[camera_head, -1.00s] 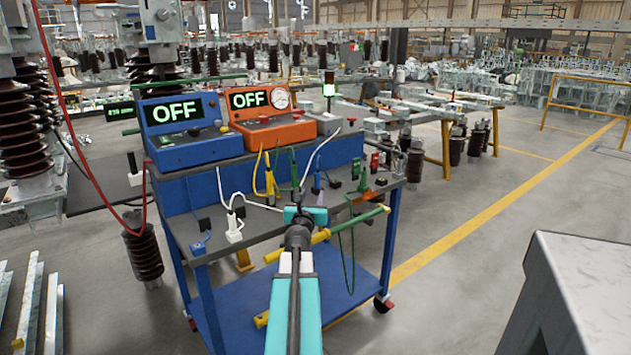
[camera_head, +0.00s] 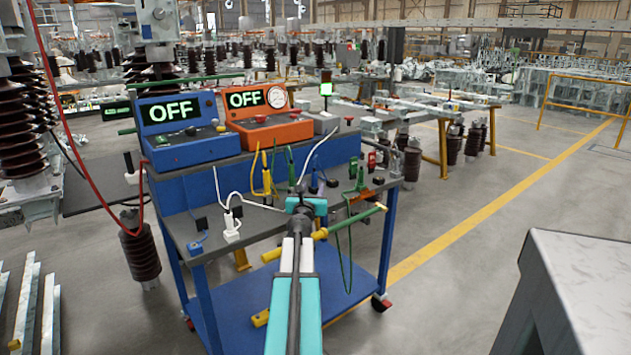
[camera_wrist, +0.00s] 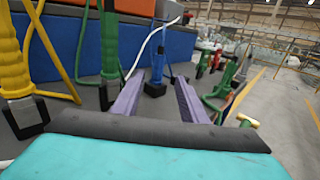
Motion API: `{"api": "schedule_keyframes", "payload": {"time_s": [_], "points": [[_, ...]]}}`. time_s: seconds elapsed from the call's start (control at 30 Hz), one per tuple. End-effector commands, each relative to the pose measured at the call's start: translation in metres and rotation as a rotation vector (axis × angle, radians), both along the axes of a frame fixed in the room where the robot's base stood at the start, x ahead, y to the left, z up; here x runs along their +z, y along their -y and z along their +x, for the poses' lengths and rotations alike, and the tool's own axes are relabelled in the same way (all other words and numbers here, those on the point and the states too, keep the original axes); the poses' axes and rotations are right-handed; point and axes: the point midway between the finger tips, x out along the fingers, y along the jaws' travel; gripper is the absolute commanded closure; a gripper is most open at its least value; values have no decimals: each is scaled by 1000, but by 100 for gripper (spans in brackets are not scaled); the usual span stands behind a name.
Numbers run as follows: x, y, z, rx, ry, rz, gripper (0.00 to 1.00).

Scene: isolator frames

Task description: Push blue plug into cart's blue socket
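A slim blue plug-like piece (camera_wrist: 157,68) stands upright on a black base on the cart's grey top in the wrist view, with a white cable beside it. My gripper (camera_wrist: 158,82) has its two purple-grey fingers apart, with the blue piece beyond and between them and nothing visibly gripped. A small blue connector (camera_head: 197,246) sits by a black block at the cart's front left. I cannot tell which blue part is the socket.
The cart's top (camera_head: 262,222) also holds yellow clamps (camera_head: 266,182), green clamps (camera_head: 359,184) and a white plug (camera_head: 231,228). Blue (camera_head: 184,130) and orange (camera_head: 268,118) boxes reading OFF stand behind. A grey cabinet (camera_head: 580,285) is at right.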

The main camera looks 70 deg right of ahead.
Motion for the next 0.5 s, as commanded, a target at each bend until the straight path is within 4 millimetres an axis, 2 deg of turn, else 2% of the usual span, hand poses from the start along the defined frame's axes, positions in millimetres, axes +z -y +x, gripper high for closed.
{"api": "schedule_keyframes", "payload": {"time_s": [0.3, 0.5], "points": [[0, 27, 6, 0, 0, 0, 61], [0, 32, 7, 0, 0, 0, 61]]}}
